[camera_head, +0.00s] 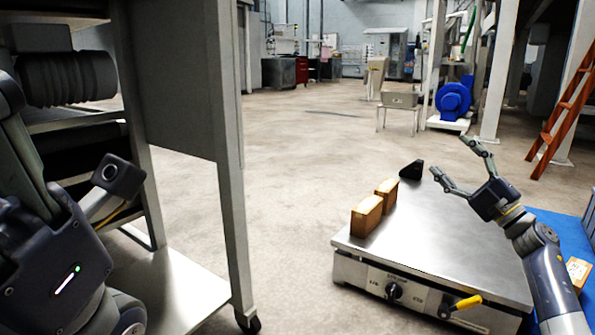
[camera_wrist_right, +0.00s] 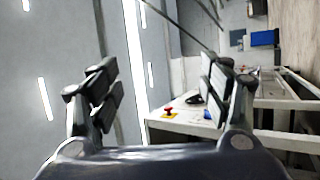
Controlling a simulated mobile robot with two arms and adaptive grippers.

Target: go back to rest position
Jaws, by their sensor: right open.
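My right gripper (camera_head: 458,162) is open and empty. It is raised above the back right part of the steel-topped machine (camera_head: 440,228). In the right wrist view its two fingers (camera_wrist_right: 160,100) stand wide apart with nothing between them. On the left, part of my left arm (camera_head: 50,240) shows at the picture's edge, but its gripper fingers cannot be seen.
Two brown blocks (camera_head: 367,216) (camera_head: 386,192) and a small black object (camera_head: 412,170) stand along the machine's left edge. A black knob (camera_head: 394,291) and yellow handle (camera_head: 467,302) are on its front. A tall grey frame (camera_head: 228,210) stands at left. Open floor lies between.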

